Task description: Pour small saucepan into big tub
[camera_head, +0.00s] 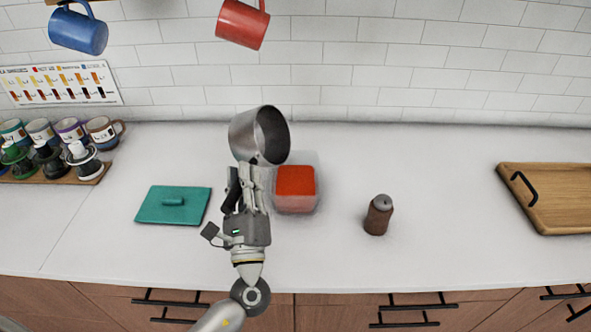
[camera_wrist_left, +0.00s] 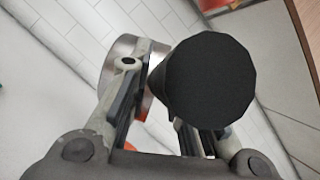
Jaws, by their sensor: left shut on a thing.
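The small metal saucepan (camera_head: 258,135) is held in the air near the back of the counter, tilted on its side with its open mouth facing right. My left gripper (camera_head: 246,178) is shut on its handle; the black handle end (camera_wrist_left: 215,75) fills much of the left wrist view, with the metal pan (camera_wrist_left: 119,52) behind the fingers. The big tub (camera_head: 312,207) is clear, holds something red-orange, and stands on the counter just right of and in front of the pan. The pan's inside is dark and its contents cannot be made out. My right gripper is not in view.
A teal lid (camera_head: 153,209) lies left of the gripper. A brown shaker (camera_head: 378,215) stands right of the tub. A wooden board (camera_head: 562,190) lies at far right, mugs (camera_head: 102,133) at far left. Blue (camera_head: 78,31) and red (camera_head: 241,24) mugs hang above. The counter's right-middle is clear.

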